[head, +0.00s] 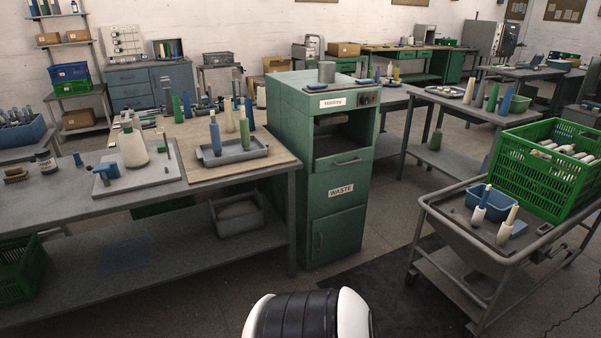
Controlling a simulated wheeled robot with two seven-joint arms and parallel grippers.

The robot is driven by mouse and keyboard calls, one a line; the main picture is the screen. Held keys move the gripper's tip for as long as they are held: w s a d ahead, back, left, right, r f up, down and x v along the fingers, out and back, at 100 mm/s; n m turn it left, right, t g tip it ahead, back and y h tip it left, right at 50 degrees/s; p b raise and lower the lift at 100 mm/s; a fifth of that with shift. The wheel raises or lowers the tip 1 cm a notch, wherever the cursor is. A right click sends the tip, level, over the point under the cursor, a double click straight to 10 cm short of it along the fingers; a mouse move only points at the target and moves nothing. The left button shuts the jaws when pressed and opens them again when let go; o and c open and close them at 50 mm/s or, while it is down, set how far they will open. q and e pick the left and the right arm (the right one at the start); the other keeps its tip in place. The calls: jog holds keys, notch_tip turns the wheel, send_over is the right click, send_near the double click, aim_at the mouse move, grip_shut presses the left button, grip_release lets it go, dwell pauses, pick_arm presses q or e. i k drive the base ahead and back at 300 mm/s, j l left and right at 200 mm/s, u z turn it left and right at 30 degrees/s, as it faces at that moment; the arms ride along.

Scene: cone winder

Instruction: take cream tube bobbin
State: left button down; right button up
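A bobbin with a cream tube (507,227) and white yarn stands at the front of the cart top on the right. A white bobbin with a blue tube (479,212) stands beside it, in front of a small blue bin (497,204). Neither of my grippers is in view.
The cart (445,222) also carries a green crate (545,178) of white bobbins. A green cabinet marked WASTE (331,222) stands between the left table (160,195) and the cart. Dark floor mat (390,285) lies clear before the cabinet.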

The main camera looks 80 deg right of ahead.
aim_at(506, 227)
jog(key=z, duration=4.05)
jog(key=i+l+u, duration=0.1)
jog(key=i+l, duration=0.2)
jog(key=i, duration=0.25)
